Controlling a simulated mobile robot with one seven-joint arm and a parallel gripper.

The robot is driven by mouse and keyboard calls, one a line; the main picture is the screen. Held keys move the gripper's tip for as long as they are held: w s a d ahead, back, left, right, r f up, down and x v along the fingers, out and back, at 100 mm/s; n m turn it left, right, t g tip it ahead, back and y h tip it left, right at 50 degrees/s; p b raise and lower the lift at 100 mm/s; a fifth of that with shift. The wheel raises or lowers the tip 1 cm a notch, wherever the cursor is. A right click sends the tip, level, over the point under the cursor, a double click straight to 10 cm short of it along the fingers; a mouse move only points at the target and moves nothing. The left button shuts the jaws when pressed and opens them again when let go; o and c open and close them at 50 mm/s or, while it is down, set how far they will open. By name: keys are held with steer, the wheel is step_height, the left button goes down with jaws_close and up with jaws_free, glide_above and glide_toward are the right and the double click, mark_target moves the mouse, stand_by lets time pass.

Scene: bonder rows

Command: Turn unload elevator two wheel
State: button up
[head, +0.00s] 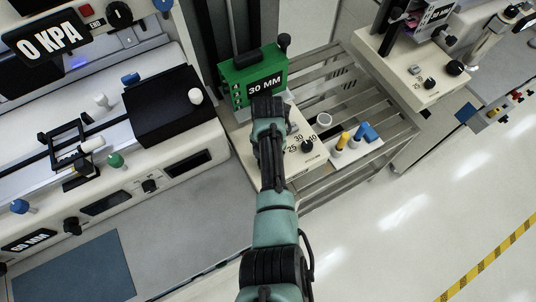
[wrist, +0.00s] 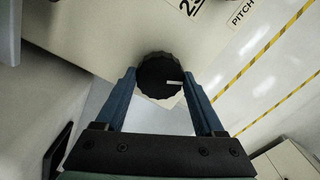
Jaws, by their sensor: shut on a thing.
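In the wrist view, my gripper (wrist: 160,88) has its two blue fingers on either side of a black ribbed wheel (wrist: 158,70) with a white pointer mark aimed right. The jaws are closed on its rim. The wheel sits on a cream panel printed with "PITCH" and a number partly cut off. In the head view, my arm reaches to a cream elevator unit (head: 277,172) under a green block marked "30 MM" (head: 262,81). The fingers and the held wheel are hidden behind my arm there. Another black knob (head: 306,146) shows by the numbers 25, 30, 40.
A bonder (head: 190,160) with a black block and several knobs stands left. A slatted rack (head: 345,85) is behind the unit. A small tray with yellow and blue-handled tools (head: 352,145) lies right. A similar unit (head: 410,80) stands farther right. The floor at lower right is clear.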

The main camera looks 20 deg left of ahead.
stand_by(0.3)
steer(key=o, duration=1.4)
steer(key=shift+c, duration=0.2)
step_height(320, 180, up, 13)
steer(key=b, duration=0.1)
